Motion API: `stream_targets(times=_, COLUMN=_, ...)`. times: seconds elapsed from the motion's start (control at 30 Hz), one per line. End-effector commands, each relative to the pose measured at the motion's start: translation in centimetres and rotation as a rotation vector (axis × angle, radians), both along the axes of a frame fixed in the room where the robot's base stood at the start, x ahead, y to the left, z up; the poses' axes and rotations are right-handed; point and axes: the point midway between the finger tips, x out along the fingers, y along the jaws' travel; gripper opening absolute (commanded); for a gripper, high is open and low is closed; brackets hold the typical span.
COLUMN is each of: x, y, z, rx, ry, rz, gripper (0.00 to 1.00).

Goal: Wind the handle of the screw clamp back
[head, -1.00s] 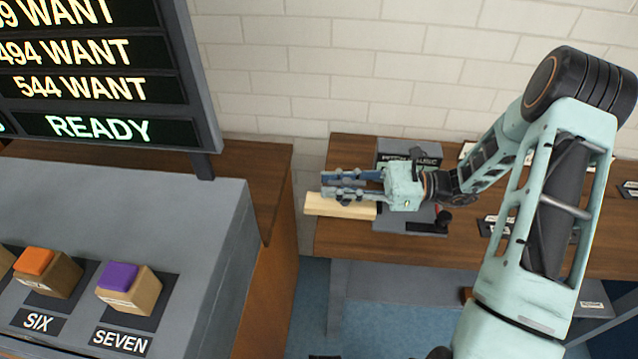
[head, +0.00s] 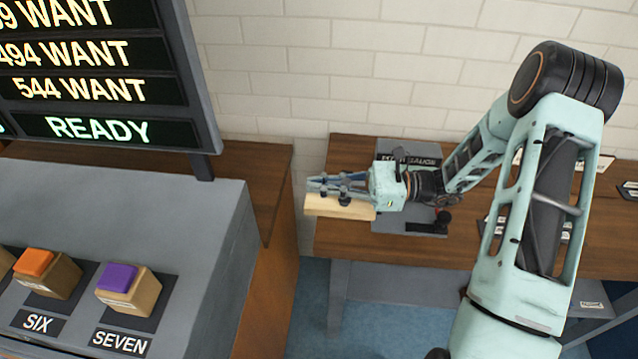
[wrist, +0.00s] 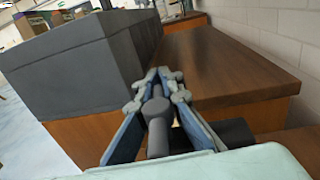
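My gripper (head: 318,186) is at the left end of the wooden bench, just above a pale wooden block (head: 340,207). In the wrist view, the two blue-grey fingers (wrist: 159,76) lie on either side of grey round parts (wrist: 158,125), a thin neck and a thicker cylinder. These may be the screw clamp's screw and handle; I cannot tell which part is which. The fingertips come close together beside them, and whether they press on anything is unclear. In the head view, my gripper hides most of the clamp.
A grey console (head: 215,230) with coloured buttons stands at the left, below a display board (head: 100,75). A brick wall closes the back.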

Motion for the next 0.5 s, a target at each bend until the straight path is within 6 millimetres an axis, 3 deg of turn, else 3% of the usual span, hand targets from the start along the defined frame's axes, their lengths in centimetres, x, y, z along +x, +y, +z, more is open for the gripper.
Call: stream_targets(times=0.5, x=-0.74, y=-0.1, z=0.0, rx=0.001, ry=-0.002, rz=0.138, gripper=0.0)
